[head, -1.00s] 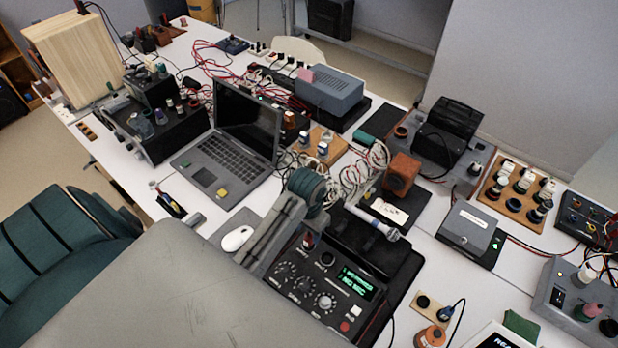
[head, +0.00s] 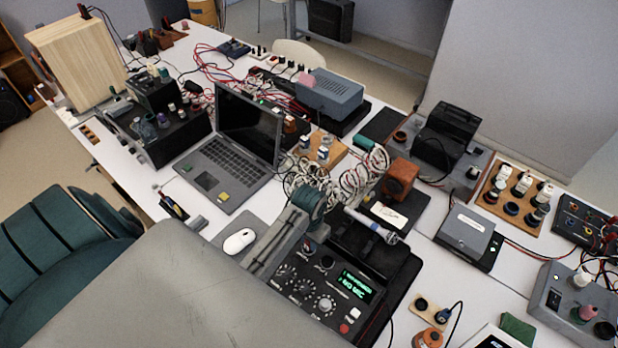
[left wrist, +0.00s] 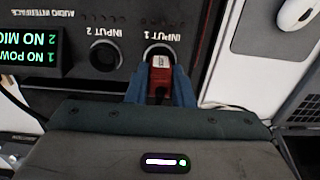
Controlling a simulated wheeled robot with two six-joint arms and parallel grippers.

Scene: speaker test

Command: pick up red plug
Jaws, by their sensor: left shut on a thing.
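The red plug (left wrist: 161,76) shows in the left wrist view at the round INPUT 1 socket, between the blue fingers of my left gripper (left wrist: 161,92). The gripper is shut on it. I cannot tell how deep the plug sits in the socket. The audio interface (head: 330,305) is a dark box with knobs and a green-lit display; it also shows upside down in the left wrist view (left wrist: 75,17). In the head view, my left gripper (head: 317,236) is low at the back of the interface's panel, and the plug is hard to make out there. My right gripper is out of view.
A microphone (head: 376,224) lies on a black case right behind the interface. A white mouse (head: 239,241) and an open laptop (head: 222,160) are to the left. Coiled cables (head: 350,180) and an orange box (head: 400,180) stand behind. The table is crowded.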

